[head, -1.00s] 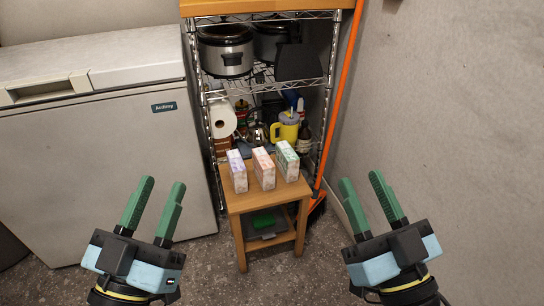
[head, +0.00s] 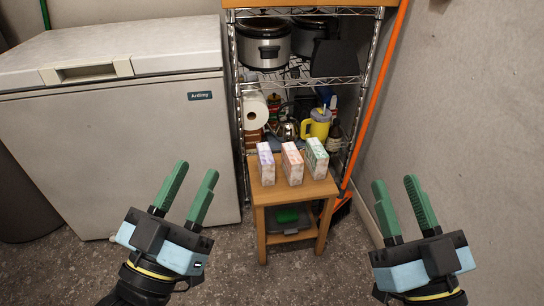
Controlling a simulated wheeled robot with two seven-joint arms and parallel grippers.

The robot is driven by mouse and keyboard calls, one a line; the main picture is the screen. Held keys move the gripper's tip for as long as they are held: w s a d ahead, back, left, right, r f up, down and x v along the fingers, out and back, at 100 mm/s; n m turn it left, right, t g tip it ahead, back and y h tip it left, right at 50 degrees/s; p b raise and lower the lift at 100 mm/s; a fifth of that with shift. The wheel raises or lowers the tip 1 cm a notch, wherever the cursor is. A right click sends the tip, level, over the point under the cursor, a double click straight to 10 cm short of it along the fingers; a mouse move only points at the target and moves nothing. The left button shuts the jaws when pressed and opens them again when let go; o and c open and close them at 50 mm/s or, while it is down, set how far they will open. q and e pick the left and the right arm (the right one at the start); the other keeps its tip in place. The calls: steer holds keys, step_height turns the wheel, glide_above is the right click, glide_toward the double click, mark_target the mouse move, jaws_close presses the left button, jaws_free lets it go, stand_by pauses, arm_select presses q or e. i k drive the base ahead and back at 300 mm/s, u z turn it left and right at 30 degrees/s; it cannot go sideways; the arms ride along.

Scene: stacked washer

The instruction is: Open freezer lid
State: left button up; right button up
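The chest freezer (head: 125,155) stands at the left, white-grey with a dark label on its upper right front. Its lid (head: 150,45) is closed flat on top. A recessed handle (head: 87,71) sits at the lid's front edge. My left gripper (head: 196,178) is open and empty, in front of the freezer's right end and well short of the handle. My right gripper (head: 395,192) is open and empty, near the right wall and far from the freezer.
A small wooden table (head: 293,192) with three small boxes stands between my grippers. Behind it a wire shelf (head: 300,78) holds cookers, a paper roll and a yellow jug. An orange pole (head: 378,95) leans by the right wall (head: 465,90). Speckled floor is clear before the freezer.

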mark_target(144, 49)
steer(key=u, duration=1.55)
steer(key=i, duration=0.95)
steer(key=u, duration=0.6)
